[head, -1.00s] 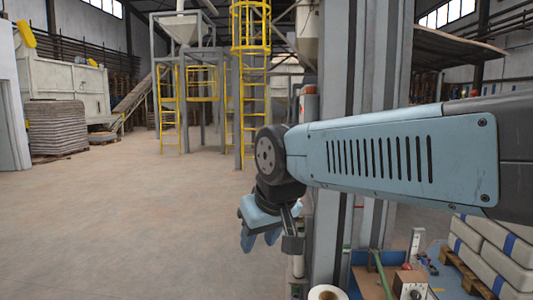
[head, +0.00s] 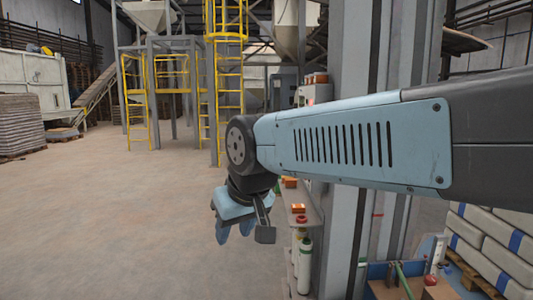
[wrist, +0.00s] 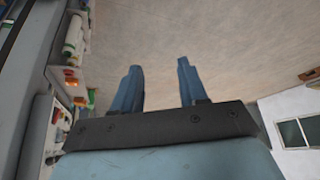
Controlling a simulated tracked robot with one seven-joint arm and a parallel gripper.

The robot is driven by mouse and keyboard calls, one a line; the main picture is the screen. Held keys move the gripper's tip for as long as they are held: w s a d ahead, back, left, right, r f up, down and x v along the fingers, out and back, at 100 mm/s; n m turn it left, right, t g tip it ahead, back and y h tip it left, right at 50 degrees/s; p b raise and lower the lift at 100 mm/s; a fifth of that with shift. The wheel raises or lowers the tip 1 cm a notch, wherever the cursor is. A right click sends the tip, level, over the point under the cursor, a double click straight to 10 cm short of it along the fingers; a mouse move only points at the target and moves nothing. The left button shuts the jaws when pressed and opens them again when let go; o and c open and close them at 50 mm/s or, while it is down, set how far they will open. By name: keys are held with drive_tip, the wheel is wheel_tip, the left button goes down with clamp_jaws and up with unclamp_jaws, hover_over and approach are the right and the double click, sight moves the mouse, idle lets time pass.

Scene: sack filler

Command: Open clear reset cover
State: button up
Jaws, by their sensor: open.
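My gripper (head: 236,230) hangs from the arm's end, pointing down, left of the grey column in the head view. In the wrist view its two blue fingers (wrist: 158,85) are apart, with nothing between them but bare floor behind. I cannot make out the clear reset cover in either view. A pale panel (wrist: 43,125) with small red and orange parts stands at the left edge of the wrist view, apart from the fingers. It is too small and blurred to tell whether a clear cover is on it.
A grey column (head: 350,240) rises right of my gripper. Stacked sacks (head: 480,240) lie at the right. A yellow ladder (head: 230,90) stands behind. The floor to the left is clear.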

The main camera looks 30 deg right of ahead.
drive_tip(key=shift+w+d, duration=0.15)
drive_tip(key=shift+o, duration=0.4)
drive_tip(key=shift+w+d+r, duration=0.1)
drive_tip(key=shift+w+r, duration=0.05)
drive_tip(key=w+d+r+m+g+h, duration=0.1)
drive_tip(key=w+d+r+g+h, duration=0.2)
drive_tip(key=w+d, duration=0.9)
drive_tip(key=w+d+r+m+g+h, duration=0.15)
drive_tip(key=w+d+h, duration=0.25)
drive_tip(key=w+d, duration=0.8)
drive_tip(key=w+d+f+g+h, duration=0.1)
drive_tip(key=w+d+f+h, duration=0.1)
drive_tip(key=w+d+h, duration=0.5)
drive_tip(key=w+d+f+g, duration=0.2)
drive_tip(key=w+d+f, duration=0.15)
drive_tip(key=w, duration=0.65)
drive_tip(key=w+d+f+g+h, duration=0.1)
drive_tip(key=w+d+f+h, duration=0.1)
drive_tip(key=w+d+h, duration=0.5)
drive_tip(key=d+y, duration=0.1)
drive_tip(key=d, duration=0.5)
drive_tip(key=d+y, duration=0.2)
drive_tip(key=d, duration=0.4)
drive_tip(key=shift+s+r+n, duration=0.1)
drive_tip(key=shift+s+n, duration=0.05)
drive_tip(key=shift+n, duration=0.1)
